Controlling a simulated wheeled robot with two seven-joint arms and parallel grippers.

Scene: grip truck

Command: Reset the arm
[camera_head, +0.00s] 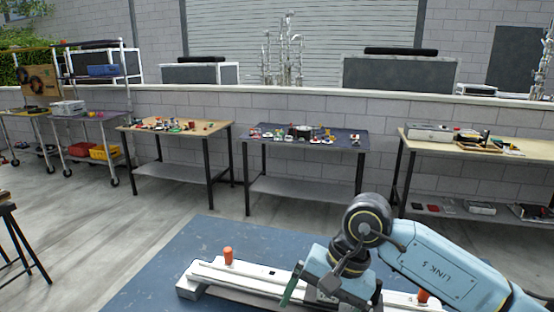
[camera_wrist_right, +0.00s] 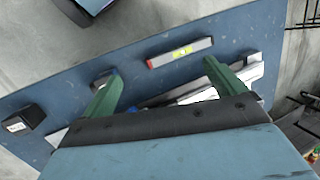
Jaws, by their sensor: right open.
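My right arm comes in from the right in the head view, and its wrist is above a long white rail-like assembly (camera_head: 215,270) on the blue table (camera_head: 190,245). The assembly has an orange knob (camera_head: 228,256) near its left end and another (camera_head: 423,296) near its right end. In the wrist view my right gripper (camera_wrist_right: 162,82) is open, with its two green fingers wide apart and nothing seen between them. Part of the white assembly (camera_wrist_right: 195,96) shows behind the gripper body. My arm hides the assembly's middle. My left gripper is in neither view.
In the wrist view a grey bar with a yellow-green label (camera_wrist_right: 180,52) and a dark block (camera_wrist_right: 25,120) lie on the blue table. Several worktables with small items stand along the wall, including a dark-topped one (camera_head: 265,137). Open floor (camera_head: 90,235) lies to the left.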

